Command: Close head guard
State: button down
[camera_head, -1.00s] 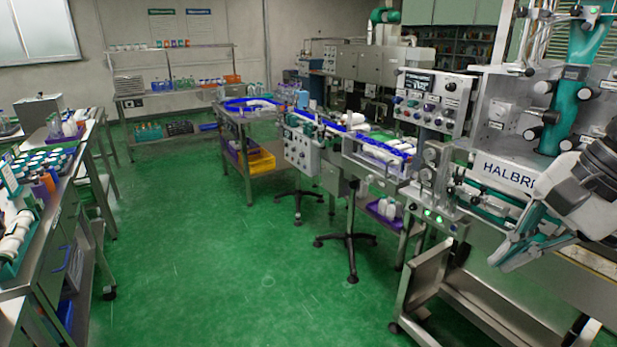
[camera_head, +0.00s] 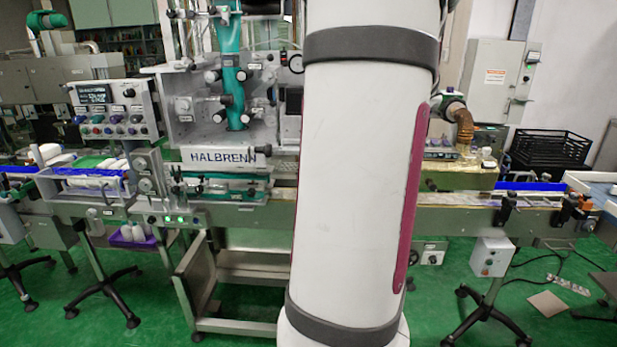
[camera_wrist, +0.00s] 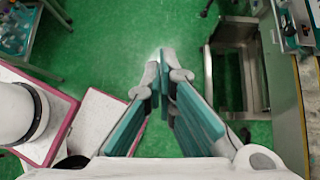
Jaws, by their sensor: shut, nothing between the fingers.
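The sleeve applicator with the HALBRENN nameplate (camera_head: 225,155) stands left of centre in the head view. Its head has a grey plate with knobs (camera_head: 193,106) and a teal vertical column (camera_head: 231,80). I cannot clearly make out the head guard or whether it stands open. My white arm hides the right part of the head. My gripper (camera_wrist: 162,62) shows in the wrist view with its teal fingers together and empty. It is over green floor, apart from the machine. My gripper is not visible in the head view.
A control panel (camera_head: 108,110) with buttons stands left of the head. The conveyor (camera_head: 455,215) runs on to the right. A metal frame stand (camera_head: 235,280) is under the machine. A pedestal with a control box (camera_head: 492,257) stands at the right.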

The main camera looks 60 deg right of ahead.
jog(key=w+a+f, duration=0.3)
jog(key=w+f, duration=0.1)
jog(key=w, duration=0.4)
jog(key=shift+a+f, duration=0.3)
